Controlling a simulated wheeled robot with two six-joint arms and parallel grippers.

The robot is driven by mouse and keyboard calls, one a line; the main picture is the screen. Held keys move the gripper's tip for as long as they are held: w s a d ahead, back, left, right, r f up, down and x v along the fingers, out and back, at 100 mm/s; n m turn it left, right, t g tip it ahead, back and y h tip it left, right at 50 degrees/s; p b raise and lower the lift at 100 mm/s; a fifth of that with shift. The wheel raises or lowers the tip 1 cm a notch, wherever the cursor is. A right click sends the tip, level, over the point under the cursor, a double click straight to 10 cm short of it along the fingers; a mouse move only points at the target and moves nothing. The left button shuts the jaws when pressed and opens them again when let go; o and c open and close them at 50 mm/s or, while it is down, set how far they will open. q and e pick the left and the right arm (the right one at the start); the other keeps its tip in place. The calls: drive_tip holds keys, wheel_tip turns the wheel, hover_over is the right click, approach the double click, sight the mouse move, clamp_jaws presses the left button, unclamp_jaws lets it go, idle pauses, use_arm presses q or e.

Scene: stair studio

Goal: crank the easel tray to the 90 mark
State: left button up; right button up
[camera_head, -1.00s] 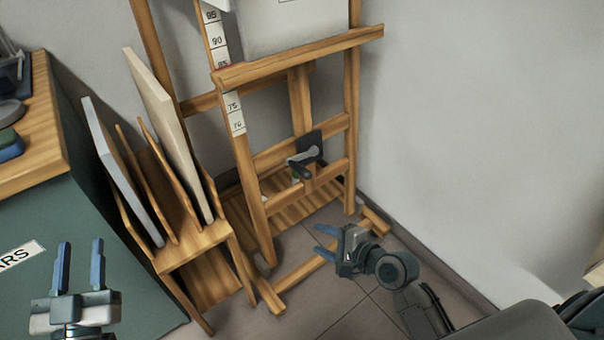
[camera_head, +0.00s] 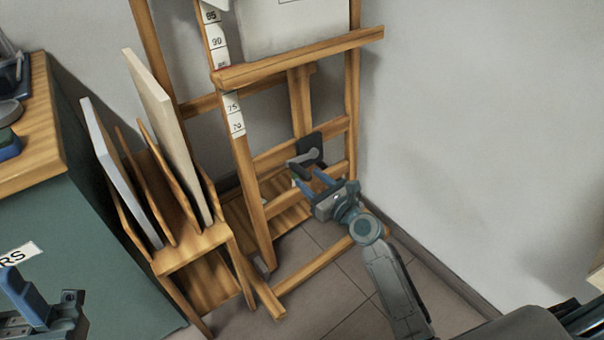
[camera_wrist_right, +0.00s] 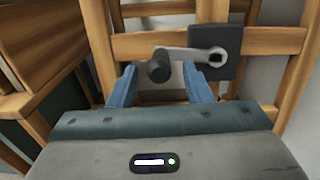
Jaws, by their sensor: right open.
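The wooden easel has a tray (camera_head: 330,53) across it, holding a pale canvas (camera_head: 295,25). The tray sits between the 85 and 75 labels on the scale (camera_head: 217,40), below the 90 label. The crank has a dark plate (camera_head: 312,144), a grey arm and a dark knob (camera_head: 300,170). In the right wrist view the knob (camera_wrist_right: 160,66) lies left of the plate (camera_wrist_right: 214,50). My right gripper (camera_head: 313,181) is open just in front of the knob, which shows between its fingers (camera_wrist_right: 161,74). My left gripper (camera_head: 45,305) is partly cut off at the lower left.
A wooden rack (camera_head: 190,245) with upright boards (camera_head: 168,130) stands left of the easel. A green cabinet (camera_head: 90,220) with a wooden top is at the far left. A bare wall (camera_head: 470,130) is on the right. Open tiled floor (camera_head: 335,300) lies in front.

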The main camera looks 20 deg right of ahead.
sight(291, 163)
drive_tip(key=shift+b+x, duration=0.3)
drive_tip(key=shift+x, duration=1.85)
drive_tip(key=shift+c, duration=0.5)
clamp_jaws()
